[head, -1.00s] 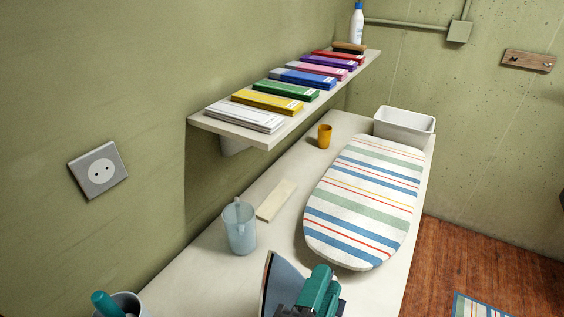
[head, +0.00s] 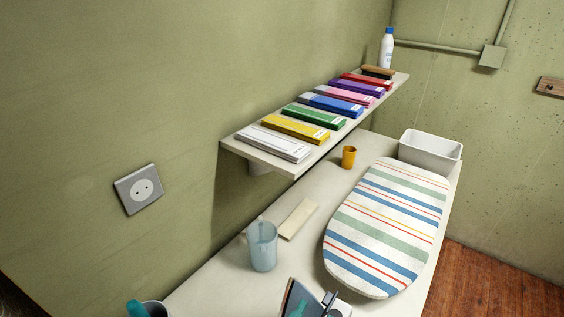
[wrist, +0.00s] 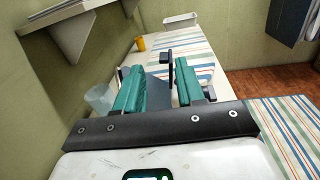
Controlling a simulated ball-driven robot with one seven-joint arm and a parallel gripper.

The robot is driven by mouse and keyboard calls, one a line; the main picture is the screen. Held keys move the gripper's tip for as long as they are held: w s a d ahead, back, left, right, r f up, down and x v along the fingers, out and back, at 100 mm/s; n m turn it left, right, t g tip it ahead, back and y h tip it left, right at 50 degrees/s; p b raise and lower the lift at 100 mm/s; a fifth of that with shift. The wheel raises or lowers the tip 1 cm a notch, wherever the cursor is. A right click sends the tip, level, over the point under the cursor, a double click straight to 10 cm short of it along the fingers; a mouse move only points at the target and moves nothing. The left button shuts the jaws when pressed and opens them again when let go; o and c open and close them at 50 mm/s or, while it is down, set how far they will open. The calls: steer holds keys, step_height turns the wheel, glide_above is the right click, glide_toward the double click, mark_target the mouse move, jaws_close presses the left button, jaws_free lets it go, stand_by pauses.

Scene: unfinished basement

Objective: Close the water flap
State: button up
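An iron (head: 290,297) stands tilted up at the bottom edge of the head view, its dark sole facing left and most of it cut off. In the wrist view my gripper (wrist: 158,88) is open, its two teal finger pads well apart. A grey-blue flat surface (wrist: 157,71) and a dark upright piece lie between and beyond the fingers. They look like parts of the iron, but I cannot tell whether the fingers touch it. I cannot make out the water flap or its position.
A clear jug (head: 263,247) stands left of the iron, near a light strip (head: 298,219). A striped ironing board (head: 385,235), an orange cup (head: 348,157) and a white bin (head: 430,151) are farther back.

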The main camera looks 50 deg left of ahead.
steer(key=b+v, duration=0.1)
steer(key=v, duration=0.6)
steer(key=w+a+r+g+y+p, duration=0.3)
steer(key=w+a+r+g+y, duration=0.3)
steer(key=w+a+r, duration=1.2)
steer(key=shift+w+a+r+g, duration=0.2)
steer(key=shift+a+r+g, duration=0.4)
steer(key=shift+a+g, duration=0.9)
steer(key=shift+d, duration=0.1)
